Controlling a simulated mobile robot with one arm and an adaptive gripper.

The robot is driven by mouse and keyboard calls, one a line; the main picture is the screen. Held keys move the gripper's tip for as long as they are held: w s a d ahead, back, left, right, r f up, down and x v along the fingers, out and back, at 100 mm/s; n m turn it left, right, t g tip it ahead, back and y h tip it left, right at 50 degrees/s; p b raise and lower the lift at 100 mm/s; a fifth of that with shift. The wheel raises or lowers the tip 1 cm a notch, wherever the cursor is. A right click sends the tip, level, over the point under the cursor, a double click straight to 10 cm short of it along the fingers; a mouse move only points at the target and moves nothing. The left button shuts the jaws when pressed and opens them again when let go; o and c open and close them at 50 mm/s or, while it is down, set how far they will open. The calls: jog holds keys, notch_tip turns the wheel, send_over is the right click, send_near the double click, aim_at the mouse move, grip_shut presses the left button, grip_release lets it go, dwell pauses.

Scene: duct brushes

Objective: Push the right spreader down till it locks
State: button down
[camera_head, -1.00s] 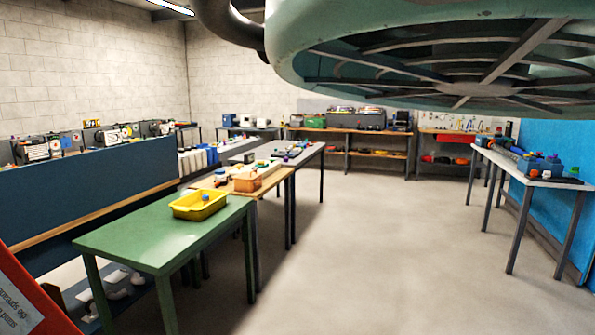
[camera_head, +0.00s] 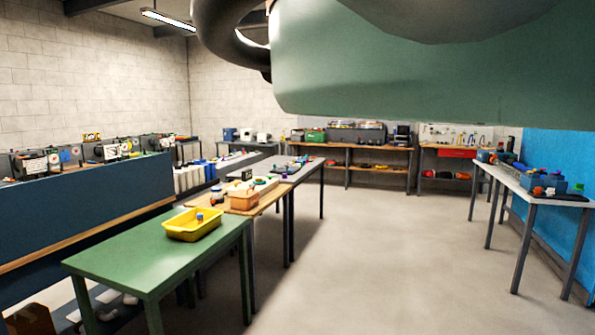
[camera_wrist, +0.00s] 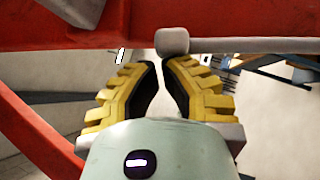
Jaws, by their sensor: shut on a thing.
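In the wrist view my gripper (camera_wrist: 158,64) has two yellow ribbed fingers with dark pads, their tips drawn close together. A grey bar (camera_wrist: 260,45) with a rounded end crosses in front of the red beam at the upper right, its end right at the fingertips. It looks like the spreader. The fingers are shut on it, though the contact is not clear. A red frame (camera_wrist: 60,30) runs across the top, and a red rail slants down the left. Neither the spreader's joint nor any lock shows. The head view does not show the gripper or spreader.
In the head view a green table (camera_head: 150,250) with a yellow bin (camera_head: 193,223) stands at the left, beside a dark blue panel (camera_head: 90,205). A white table (camera_head: 540,191) stands at the right. Open floor (camera_head: 390,250) lies between. A large green shape covers the top.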

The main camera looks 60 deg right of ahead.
dwell(0.3)
jog(key=v, duration=1.2)
jog(key=shift+w, duration=0.1)
